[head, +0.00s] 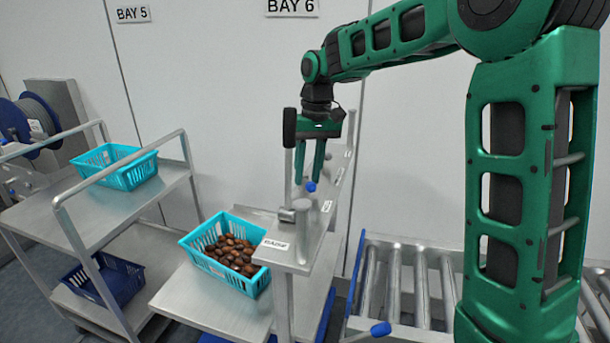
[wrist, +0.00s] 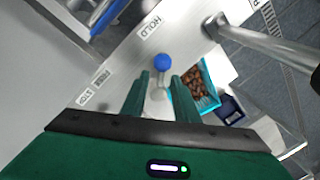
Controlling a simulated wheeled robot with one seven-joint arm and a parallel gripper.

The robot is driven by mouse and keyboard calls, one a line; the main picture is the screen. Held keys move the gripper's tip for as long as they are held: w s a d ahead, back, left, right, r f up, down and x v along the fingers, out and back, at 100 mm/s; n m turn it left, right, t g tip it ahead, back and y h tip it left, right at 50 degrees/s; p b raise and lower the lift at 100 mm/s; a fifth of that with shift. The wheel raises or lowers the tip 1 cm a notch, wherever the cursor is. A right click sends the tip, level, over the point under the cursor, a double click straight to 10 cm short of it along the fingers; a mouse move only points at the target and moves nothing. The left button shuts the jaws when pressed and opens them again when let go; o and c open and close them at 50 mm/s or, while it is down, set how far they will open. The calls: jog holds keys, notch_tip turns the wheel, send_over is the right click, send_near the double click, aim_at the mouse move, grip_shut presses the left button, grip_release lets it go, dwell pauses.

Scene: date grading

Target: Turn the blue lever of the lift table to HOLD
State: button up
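The blue lever's ball knob (head: 310,186) stands out on the grey top plate of the lift table's post (head: 305,240). In the wrist view the blue knob (wrist: 163,61) sits just beyond my fingertips, its pale stem running back between them. The HOLD label (wrist: 150,27) is on the plate above and slightly left of the knob. I cannot tell whether the lever is at HOLD. My gripper (head: 310,181) points down over the lever; in the wrist view my gripper (wrist: 160,77) is open, with a finger on either side of the stem and visible gaps.
A turquoise crate of dates (head: 234,281) stands on the lift table's platform, left of the post. Another turquoise crate (head: 130,176) is on a metal cart at left. A roller conveyor (head: 410,284) is at right. A grey upright knob (head: 303,207) stands near the lever.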

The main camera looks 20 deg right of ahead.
notch_tip(320, 180, up, 10)
jog(key=d, duration=0.1)
jog(key=shift+w, duration=0.15)
jog(key=shift+d+r, duration=0.1)
dwell(0.4)
jog(key=s+d+f+m, duration=0.2)
jog(key=s+d+f, duration=0.1)
jog(key=s+d, duration=0.5)
jog(key=s+d+f+m, duration=0.25)
jog(key=s+d, duration=0.25)
jog(key=s, duration=0.4)
jog(key=s+d+f+m, duration=0.1)
jog(key=s+d+f, duration=0.1)
jog(key=s, duration=0.4)
jog(key=s+d+f+m, duration=0.1)
jog(key=s+d+f, duration=0.1)
jog(key=s+f, duration=0.3)
jog(key=s+d+f+m+h, duration=0.1)
jog(key=s+f, duration=0.2)
jog(key=s, duration=0.5)
jog(key=shift+s+d+f, duration=0.2)
jog(key=shift+s+d, duration=0.05)
jog(key=shift+d, duration=0.15)
